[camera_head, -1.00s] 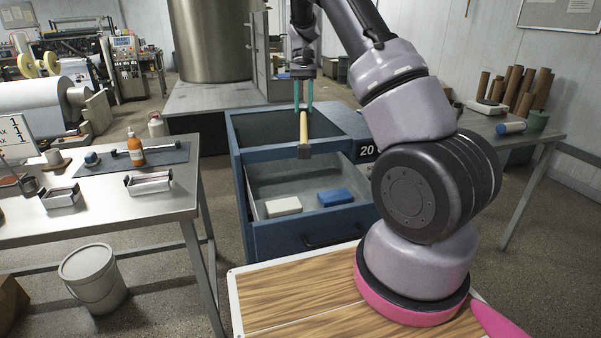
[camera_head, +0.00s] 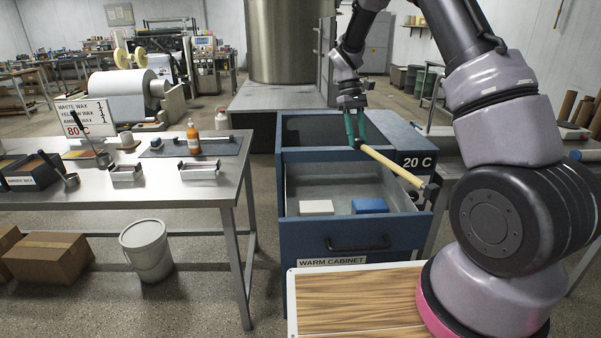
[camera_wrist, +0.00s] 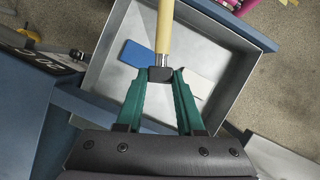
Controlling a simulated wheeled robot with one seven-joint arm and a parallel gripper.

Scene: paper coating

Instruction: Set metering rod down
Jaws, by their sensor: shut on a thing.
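My gripper (camera_head: 355,128) has teal fingers shut on one end of the metering rod (camera_head: 392,166), a long tan rod with a dark block at its far end. The rod slants down to the right, held above the open drawer of the blue warm cabinet (camera_head: 340,258). In the wrist view, the fingers (camera_wrist: 161,88) close on a dark end piece with a metal collar, and the tan rod (camera_wrist: 165,25) runs up out of the picture. A grey-blue mat (camera_head: 228,147) lies on the left steel table, with a dark rod-like thing and an orange bottle on it.
The drawer (camera_head: 300,178) holds a white block (camera_head: 316,207) and a blue block (camera_head: 370,205). The left table (camera_head: 120,190) carries two small metal trays, dark wax troughs and a sign. A white bucket (camera_head: 147,250) stands on the floor. A wood-topped surface (camera_head: 355,300) is in front.

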